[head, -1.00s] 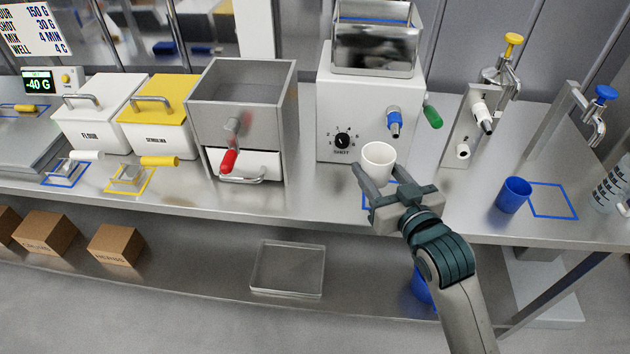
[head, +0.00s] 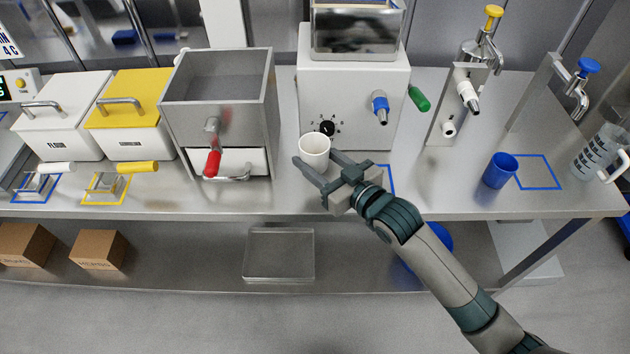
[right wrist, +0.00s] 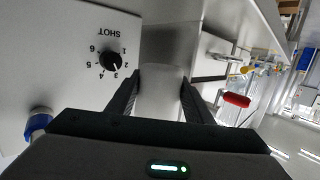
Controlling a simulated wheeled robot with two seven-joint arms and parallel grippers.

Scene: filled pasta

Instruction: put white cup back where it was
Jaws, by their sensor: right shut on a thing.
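The white cup (head: 314,158) is upright between the fingers of my right gripper (head: 322,172), which is shut on it. It is in front of the white machine with the SHOT dial (head: 327,128), slightly left of the dial. I cannot tell how high it is above the bench. In the right wrist view the cup (right wrist: 161,92) sits between the two dark fingers (right wrist: 160,98). A blue outline (head: 391,180) on the bench is right of the cup, partly hidden by my gripper. My left gripper is not in view.
A grey hopper with a red-handled valve (head: 212,162) stands close to the cup's left. A blue cup (head: 500,171) stands beside another blue outline (head: 552,182) at right. A clear jug (head: 598,153) is at far right. Free bench lies between the blue outlines.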

